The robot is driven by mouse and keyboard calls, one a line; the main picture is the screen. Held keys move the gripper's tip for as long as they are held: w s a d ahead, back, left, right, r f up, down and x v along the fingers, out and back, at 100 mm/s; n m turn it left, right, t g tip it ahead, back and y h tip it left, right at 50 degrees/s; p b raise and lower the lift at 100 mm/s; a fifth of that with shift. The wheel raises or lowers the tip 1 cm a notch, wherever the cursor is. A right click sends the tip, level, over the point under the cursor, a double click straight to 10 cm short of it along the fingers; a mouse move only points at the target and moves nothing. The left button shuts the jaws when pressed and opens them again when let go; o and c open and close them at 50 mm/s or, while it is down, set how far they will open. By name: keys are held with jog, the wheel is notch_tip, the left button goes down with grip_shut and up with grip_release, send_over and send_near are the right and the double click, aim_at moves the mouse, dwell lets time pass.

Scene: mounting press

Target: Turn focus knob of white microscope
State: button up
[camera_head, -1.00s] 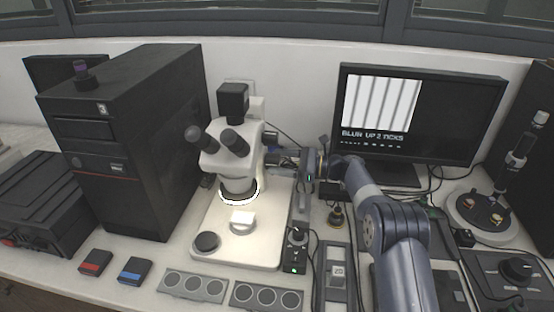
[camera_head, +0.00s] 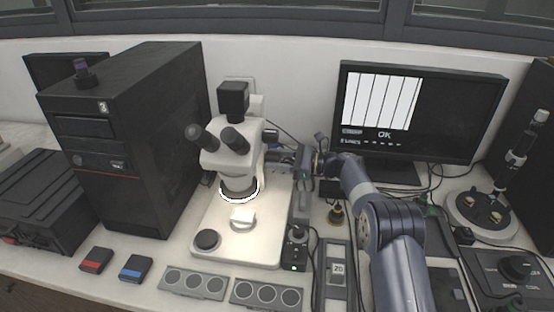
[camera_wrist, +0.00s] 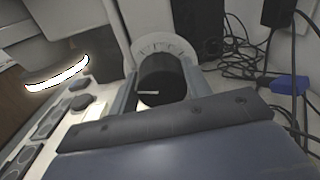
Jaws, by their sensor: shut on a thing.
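The white microscope (camera_head: 233,155) stands on its pale base, with a lit ring under its head. Its black focus knob (camera_wrist: 160,78) shows in the wrist view with a white pointer line, in front of a pale graduated dial (camera_wrist: 165,46). My gripper (camera_wrist: 158,92) is shut on the knob, one finger on each side. In the head view my gripper (camera_head: 279,156) reaches in from the right against the microscope's side, where the knob itself is hard to make out. The monitor (camera_head: 418,112) shows thin, sharp dark lines on white and the word OK.
A black computer tower (camera_head: 130,140) stands left of the microscope. A small black control box (camera_head: 296,247) and grey panels (camera_head: 193,284) lie in front. A round stand (camera_head: 480,213) is at the right. Loose cables (camera_wrist: 235,55) lie behind the knob.

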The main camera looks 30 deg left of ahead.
jog(key=shift+r+m+p, duration=0.1)
jog(key=shift+m+p, duration=0.5)
jog(key=shift+m, duration=0.6)
jog(key=o, duration=1)
jog(key=b+v, duration=0.1)
jog(key=v, duration=1)
jog(key=shift+a+b, duration=0.1)
jog(key=shift+b, duration=0.2)
